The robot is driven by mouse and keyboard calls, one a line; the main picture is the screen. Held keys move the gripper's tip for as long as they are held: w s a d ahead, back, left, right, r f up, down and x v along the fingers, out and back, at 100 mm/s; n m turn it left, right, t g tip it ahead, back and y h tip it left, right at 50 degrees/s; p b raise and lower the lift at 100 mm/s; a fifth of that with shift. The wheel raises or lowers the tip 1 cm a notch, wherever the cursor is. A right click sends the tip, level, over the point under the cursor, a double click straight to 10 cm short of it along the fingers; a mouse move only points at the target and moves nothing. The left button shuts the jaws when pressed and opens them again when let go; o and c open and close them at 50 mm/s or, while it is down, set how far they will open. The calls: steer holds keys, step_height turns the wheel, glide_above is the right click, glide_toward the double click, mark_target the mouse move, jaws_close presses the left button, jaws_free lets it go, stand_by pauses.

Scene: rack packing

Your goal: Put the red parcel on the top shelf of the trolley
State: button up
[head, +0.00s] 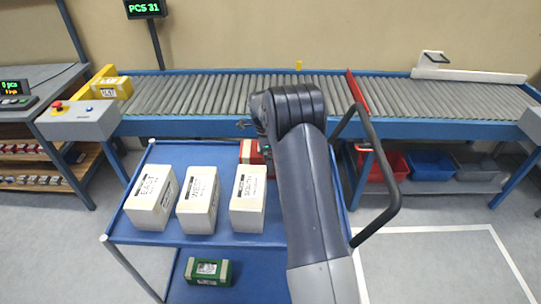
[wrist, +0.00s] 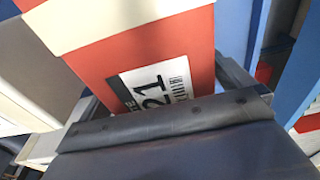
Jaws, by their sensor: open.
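The red parcel (head: 247,153) stands at the back of the blue top shelf of the trolley (head: 190,152) in the head view, mostly hidden behind my arm. In the wrist view the red parcel (wrist: 150,55) fills the upper middle, with a pale band and a white label reading "21". My gripper (wrist: 160,88) is open, with a finger on either side of the parcel. I cannot tell whether the fingers touch it.
Several pale boxes, including EAST (head: 150,205) and WEST (head: 197,205), stand in a row on the top shelf. A green parcel (head: 208,271) lies on the lower shelf. A roller conveyor (head: 200,95) runs behind, with a yellow parcel (head: 112,88) at its left end.

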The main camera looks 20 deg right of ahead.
steer(key=r, duration=0.4)
steer(key=a+r, duration=0.1)
steer(key=r, duration=0.7)
steer(key=shift+w+a+r, duration=0.1)
steer(key=shift+w+a, duration=0.05)
steer(key=shift+w, duration=0.15)
steer(key=f, duration=0.4)
steer(key=d+f, duration=0.1)
steer(key=f, duration=0.7)
steer(key=shift+s+d, duration=0.15)
steer(key=shift+s, duration=0.2)
steer(key=shift+w+r, duration=0.1)
steer(key=shift+r, duration=1.55)
